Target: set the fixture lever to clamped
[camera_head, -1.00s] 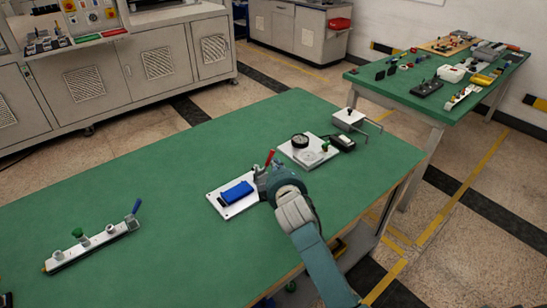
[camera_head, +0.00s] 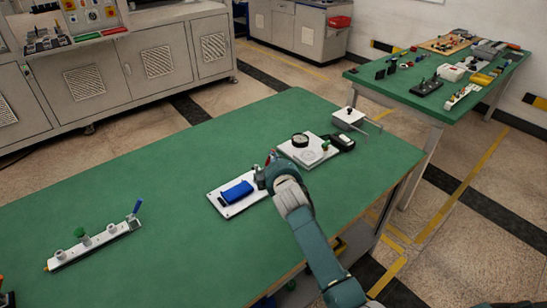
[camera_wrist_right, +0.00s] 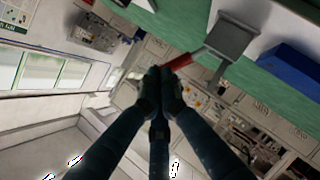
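The fixture is a white plate (camera_head: 229,210) with a blue block (camera_head: 236,192) on it and a grey metal clamp (camera_head: 260,177) at its right end. The clamp's red lever (camera_wrist_right: 183,62) shows in the right wrist view, running from a grey bracket (camera_wrist_right: 231,40) to my fingertips. In the head view the lever is mostly hidden behind my right gripper (camera_head: 272,163). In the wrist view the right gripper's fingers (camera_wrist_right: 160,76) are drawn together at the lever's free end, seemingly touching it; a grasp around it is not clear.
A white plate with a dial gauge (camera_head: 299,140) lies just beyond the gripper, beside a black device (camera_head: 343,141) and a grey box (camera_head: 348,117). A strip with knobs and a blue lever (camera_head: 95,240) lies at left. The green table's (camera_head: 150,180) middle is clear.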

